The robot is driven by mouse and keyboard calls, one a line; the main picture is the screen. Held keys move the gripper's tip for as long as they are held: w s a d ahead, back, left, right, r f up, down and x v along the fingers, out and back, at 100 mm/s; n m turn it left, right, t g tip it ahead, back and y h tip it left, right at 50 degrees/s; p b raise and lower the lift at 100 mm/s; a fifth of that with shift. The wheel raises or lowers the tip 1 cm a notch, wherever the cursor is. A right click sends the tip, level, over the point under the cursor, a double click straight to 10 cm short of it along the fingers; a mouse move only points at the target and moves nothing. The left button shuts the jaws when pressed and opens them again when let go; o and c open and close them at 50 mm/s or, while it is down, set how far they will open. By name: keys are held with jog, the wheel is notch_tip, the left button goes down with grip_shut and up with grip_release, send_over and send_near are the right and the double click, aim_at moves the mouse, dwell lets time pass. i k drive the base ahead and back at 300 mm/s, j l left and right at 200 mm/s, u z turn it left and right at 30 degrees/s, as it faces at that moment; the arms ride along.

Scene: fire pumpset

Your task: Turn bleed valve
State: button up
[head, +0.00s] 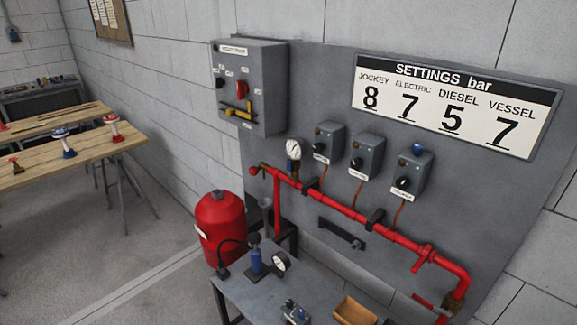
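A red pipe (347,212) runs along the grey panel (330,80) and bends down at its right end. A red fitting like a small handle (424,254) sits on the pipe near that bend. A red lever (428,302) with a brass-coloured fitting (453,304) shows lower down at the right. A brass and red end piece (258,170) is at the pipe's left end. I cannot tell which of these is the bleed valve. A round gauge (293,149) stands on the pipe's left part. My gripper is not in view.
Three grey switch boxes (367,156) and a control cabinet (250,88) are on the panel. A grey table (250,292) below holds a second gauge (281,262) and a wooden tray (354,311). A red tank (221,225) stands beside it. Open floor (120,255) lies left.

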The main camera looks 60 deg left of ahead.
aim_at(254, 171)
jog(key=u, duration=2.25)
jog(key=i+j, duration=0.15)
jog(key=j, duration=0.25)
jog(key=i+j, duration=0.15)
jog(key=j, duration=0.3)
jog(key=i+j, duration=0.15)
jog(key=j, duration=0.25)
jog(key=i+j, duration=0.15)
jog(key=j, duration=0.25)
jog(key=i+l, duration=0.1)
jog(key=i, duration=0.5)
jog(key=i+l+z, duration=0.1)
jog(key=i, duration=0.55)
